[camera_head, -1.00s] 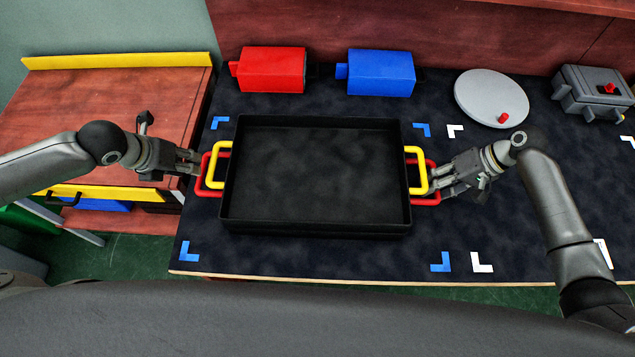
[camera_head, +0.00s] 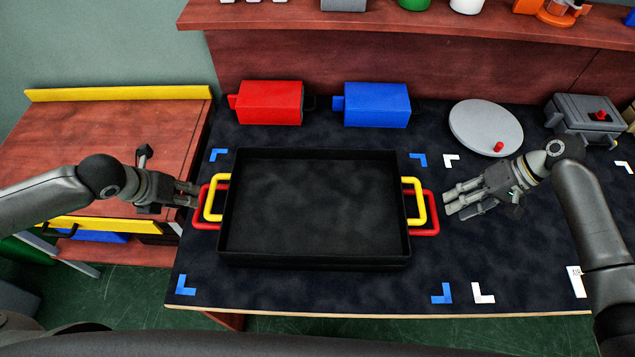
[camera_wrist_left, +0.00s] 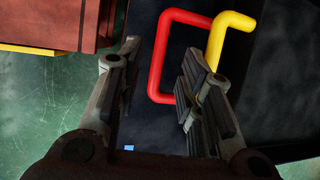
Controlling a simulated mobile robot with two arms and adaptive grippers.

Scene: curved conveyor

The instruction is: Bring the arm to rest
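A black rectangular tray (camera_head: 312,258) lies flat on the dark table mat. It has a yellow handle (camera_head: 208,204) and a red handle (camera_head: 197,222) on its left end, and a yellow handle (camera_head: 422,204) and a red handle (camera_head: 435,218) on its right end. My left gripper (camera_head: 196,194) is open and empty, with its tips beside the left handles. In the left wrist view its fingers (camera_wrist_left: 160,85) stand apart, with the red handle (camera_wrist_left: 156,60) just ahead of them. My right gripper (camera_head: 449,198) looks open and empty, a small gap right of the right handles.
A red box (camera_head: 270,103) and a blue box (camera_head: 377,105) stand behind the tray. A grey disc (camera_head: 480,125) and a grey box (camera_head: 585,115) are at the back right. Blue and white corner marks lie on the mat. A wooden cabinet (camera_head: 120,130) stands at left.

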